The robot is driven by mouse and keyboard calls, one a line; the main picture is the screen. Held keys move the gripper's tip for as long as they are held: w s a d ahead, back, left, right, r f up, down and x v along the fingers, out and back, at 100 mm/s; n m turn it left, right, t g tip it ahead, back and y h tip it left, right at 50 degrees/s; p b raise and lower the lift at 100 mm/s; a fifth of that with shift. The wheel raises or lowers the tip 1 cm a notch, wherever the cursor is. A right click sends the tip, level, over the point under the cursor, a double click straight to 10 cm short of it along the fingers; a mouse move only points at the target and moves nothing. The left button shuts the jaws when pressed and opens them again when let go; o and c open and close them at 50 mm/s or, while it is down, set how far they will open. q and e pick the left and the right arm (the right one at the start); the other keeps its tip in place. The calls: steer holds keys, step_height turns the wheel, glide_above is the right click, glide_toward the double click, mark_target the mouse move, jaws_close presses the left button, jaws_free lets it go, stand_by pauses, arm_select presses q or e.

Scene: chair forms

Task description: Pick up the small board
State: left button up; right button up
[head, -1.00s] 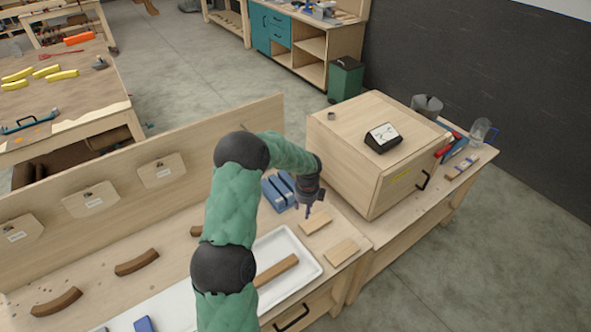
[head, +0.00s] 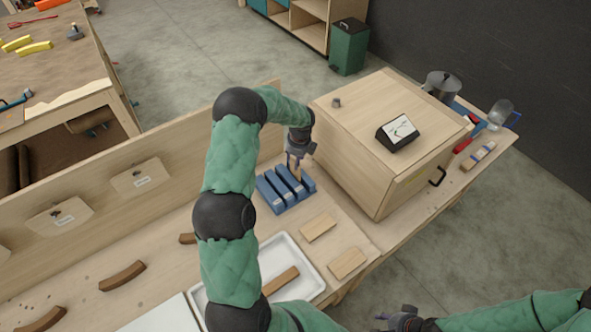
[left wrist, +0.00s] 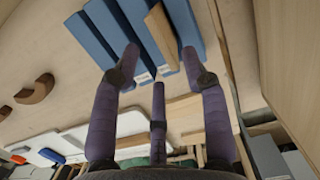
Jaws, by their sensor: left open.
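A narrow light wooden board (left wrist: 160,32) stands between the blue bars of a slotted rack (left wrist: 95,38); the rack is also in the head view (head: 271,195). My left gripper (head: 295,163) is open at the rack, its purple fingers (left wrist: 162,62) spread on both sides of the board's near end. Contact with it cannot be told. Two small flat boards lie on the bench, one nearer the rack (head: 318,227) and one nearer the edge (head: 347,263). Which one is the small board is unclear. My right gripper (head: 405,320) is partly visible at the bottom; its fingers are unclear.
A wooden cabinet (head: 355,145) with a black device (head: 398,132) on top stands right of the rack. A white tray (head: 308,262) holds a brown wooden strip (head: 281,280). A low back panel (head: 190,148) runs behind the bench. Curved brown pieces (head: 122,276) lie at left.

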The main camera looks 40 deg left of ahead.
mark_target(296, 172)
arm_select(q)
steer(key=shift+w+a+f, duration=0.15)
steer(key=shift+a+f, duration=0.05)
steer(key=shift+f, duration=0.45)
steer(key=shift+w+a+f, duration=0.1)
steer(key=shift+a+f, duration=0.05)
steer(key=shift+f, duration=0.45)
steer(key=shift+w+a+f+p, duration=0.1)
steer(key=shift+a+f+p, duration=0.05)
steer(key=shift+f, duration=0.65)
steer(key=shift+w+a+f+p, duration=0.1)
steer(key=shift+a+f+p, duration=0.1)
steer(key=shift+f, duration=0.55)
steer(key=shift+a+f+p, duration=0.1)
steer(key=shift+f+p, duration=0.05)
steer(key=shift+f, duration=0.65)
jaws_close()
